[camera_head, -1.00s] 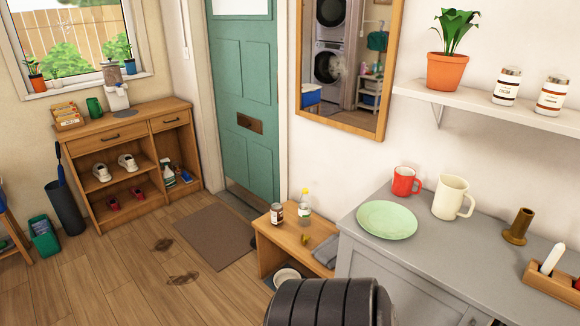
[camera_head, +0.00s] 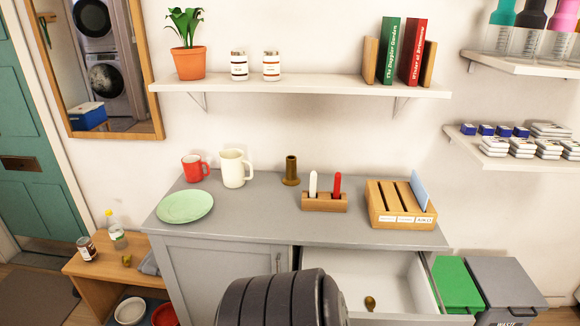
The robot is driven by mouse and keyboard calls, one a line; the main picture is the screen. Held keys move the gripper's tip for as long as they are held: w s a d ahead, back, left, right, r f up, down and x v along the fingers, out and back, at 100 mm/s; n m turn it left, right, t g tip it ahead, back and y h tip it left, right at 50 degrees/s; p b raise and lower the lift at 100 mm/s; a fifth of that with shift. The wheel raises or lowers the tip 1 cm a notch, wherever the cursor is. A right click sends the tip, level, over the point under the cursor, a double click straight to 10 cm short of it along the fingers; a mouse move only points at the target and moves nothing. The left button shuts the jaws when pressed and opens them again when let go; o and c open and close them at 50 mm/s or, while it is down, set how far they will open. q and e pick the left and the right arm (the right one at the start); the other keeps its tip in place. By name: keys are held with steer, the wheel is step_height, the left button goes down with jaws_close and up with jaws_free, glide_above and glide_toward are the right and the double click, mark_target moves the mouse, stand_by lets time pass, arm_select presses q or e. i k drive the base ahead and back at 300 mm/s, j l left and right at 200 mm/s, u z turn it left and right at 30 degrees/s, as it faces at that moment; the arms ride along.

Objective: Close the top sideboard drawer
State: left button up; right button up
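The grey sideboard (camera_head: 255,229) stands against the wall in the lower middle of the head view. Its top drawer (camera_head: 372,276), on the right side below the worktop, is pulled open. Its white inside shows, with a small brass-coloured object (camera_head: 370,303) lying in it. The drawer's front is mostly out of view at the bottom edge. A dark ribbed part of my own body covers the sideboard's front left of the drawer. Neither of my grippers shows.
A plate (camera_head: 185,207), mugs, a candle holder and a wooden sorter (camera_head: 400,205) stand on the sideboard. Green (camera_head: 456,283) and grey (camera_head: 505,285) bins stand close to the drawer's right. A low wooden bench (camera_head: 105,265) is at the left. A shelf (camera_head: 300,87) hangs above.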

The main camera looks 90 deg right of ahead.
mark_target(397, 280)
steer(key=z, duration=3.55)
